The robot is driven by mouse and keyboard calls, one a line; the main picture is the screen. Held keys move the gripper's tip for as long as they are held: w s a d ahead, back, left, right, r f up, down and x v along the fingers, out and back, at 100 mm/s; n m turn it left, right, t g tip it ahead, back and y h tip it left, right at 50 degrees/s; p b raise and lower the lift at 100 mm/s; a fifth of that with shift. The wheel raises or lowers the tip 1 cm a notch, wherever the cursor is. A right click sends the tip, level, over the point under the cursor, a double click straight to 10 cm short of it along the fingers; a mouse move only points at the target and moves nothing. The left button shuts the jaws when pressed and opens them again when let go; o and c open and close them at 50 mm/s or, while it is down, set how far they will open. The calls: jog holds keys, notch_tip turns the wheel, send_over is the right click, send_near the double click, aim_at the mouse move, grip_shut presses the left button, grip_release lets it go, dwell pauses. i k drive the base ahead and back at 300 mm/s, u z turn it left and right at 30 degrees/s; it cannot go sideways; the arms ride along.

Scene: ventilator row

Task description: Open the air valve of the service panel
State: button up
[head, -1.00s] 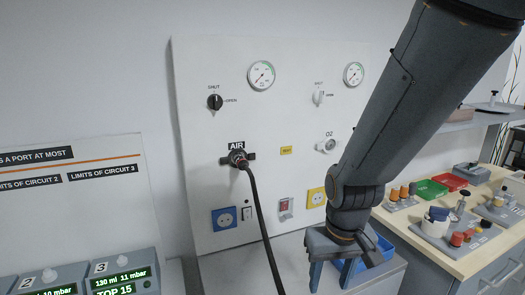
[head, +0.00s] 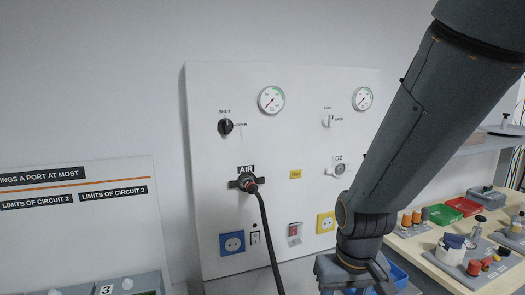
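The white service panel (head: 208,205) stands against the wall. The air valve is a black knob (head: 226,127) at its upper left, above the AIR port; SHUT is printed above it and OPEN to its right. The knob looks upright, in line with SHUT. A round gauge (head: 271,99) is up and to its right; its reading is too small to tell. A dark hose plug (head: 247,183) sits in the AIR port. My gripper (head: 352,288) is at the bottom edge, well below and right of the knob, touching nothing on the panel. Its fingers look apart; their tips are cut off.
The hose (head: 267,230) hangs from the AIR port. Right of it are a white knob (head: 328,120), the O2 port (head: 339,170), a second gauge (head: 363,99) and sockets. A cluttered bench (head: 455,280) is at right. The space before the panel's left half is clear except for the hose.

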aim_at(225, 126)
jog(key=k, duration=1.15)
jog(key=z, duration=0.9)
jog(key=i, duration=1.3)
jog(key=u, duration=1)
